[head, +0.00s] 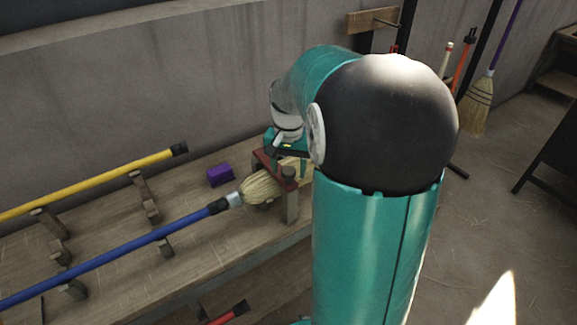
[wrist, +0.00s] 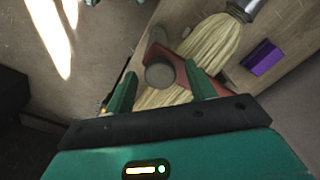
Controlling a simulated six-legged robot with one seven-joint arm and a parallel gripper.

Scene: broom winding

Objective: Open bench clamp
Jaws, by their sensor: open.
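The bench clamp (head: 289,203) stands at the bench's right end in the head view, with a dark red bar on a grey post. In the wrist view the clamp's red bar (wrist: 190,62) crosses the straw, with a round grey knob beside it. A blue-handled broom (head: 130,250) lies along the bench, its straw head (head: 259,188) passing under the bar. My gripper (head: 287,153) is over the clamp, largely hidden by my arm. In the wrist view my gripper (wrist: 161,86) is open, its green fingers on either side of the knob. Contact cannot be told.
A purple block (head: 220,175) lies on the bench behind the broom. A yellow pole (head: 90,184) rests on wooden supports at the back. Brooms and tools stand against the wall at right, near a purple-handled broom (head: 478,103). The floor at right is largely open.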

